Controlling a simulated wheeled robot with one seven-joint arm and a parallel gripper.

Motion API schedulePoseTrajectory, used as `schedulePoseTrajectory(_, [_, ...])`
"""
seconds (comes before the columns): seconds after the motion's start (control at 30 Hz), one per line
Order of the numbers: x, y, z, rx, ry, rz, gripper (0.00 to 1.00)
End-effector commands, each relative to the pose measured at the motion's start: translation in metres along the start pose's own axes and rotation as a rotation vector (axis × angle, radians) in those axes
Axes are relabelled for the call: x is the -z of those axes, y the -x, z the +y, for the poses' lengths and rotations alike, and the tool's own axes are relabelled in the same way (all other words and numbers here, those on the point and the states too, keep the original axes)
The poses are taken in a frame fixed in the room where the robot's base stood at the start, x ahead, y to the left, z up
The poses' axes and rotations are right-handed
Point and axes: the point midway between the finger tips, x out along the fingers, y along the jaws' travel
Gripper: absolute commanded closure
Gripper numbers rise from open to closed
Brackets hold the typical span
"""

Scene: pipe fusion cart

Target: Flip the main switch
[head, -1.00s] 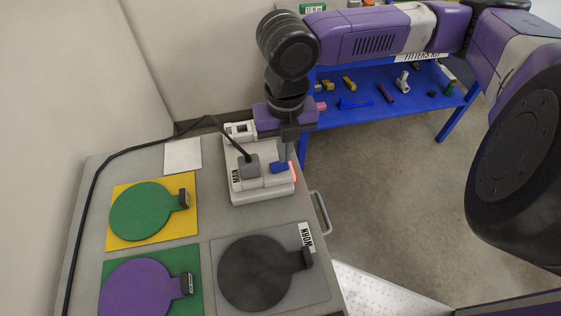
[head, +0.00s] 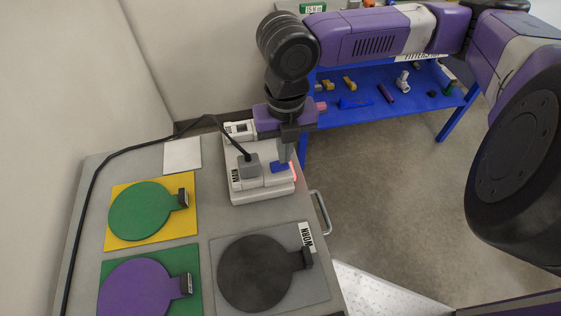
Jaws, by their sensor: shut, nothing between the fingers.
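The main switch unit is a pale grey box (head: 262,190) labelled MAIN at the back right of the cart top. A grey plug (head: 248,167) with a black cable sits on it. A blue rocker (head: 279,168) is to the right of the plug, with a red glow (head: 294,172) at the box's right edge. My gripper (head: 287,160) points down over the box. Its fingers are shut and empty, with the tips at the blue rocker. I cannot tell whether they touch it. The fingertips partly hide the rocker's far side.
The grey cart top (head: 90,230) holds a green disc (head: 140,211) on yellow, a purple disc (head: 142,288) on green and a black disc (head: 254,273) on grey. A cart handle (head: 321,213) sticks out right. A blue bench (head: 375,110) with fittings stands behind.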

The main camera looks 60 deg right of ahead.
Motion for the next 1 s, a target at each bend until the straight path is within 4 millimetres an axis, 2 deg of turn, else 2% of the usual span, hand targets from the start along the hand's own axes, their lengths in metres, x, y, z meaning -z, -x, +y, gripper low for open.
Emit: schedulePoseTrajectory(1.0, [0.0, -0.013, 0.0, 0.0, 0.0, 0.0, 1.0])
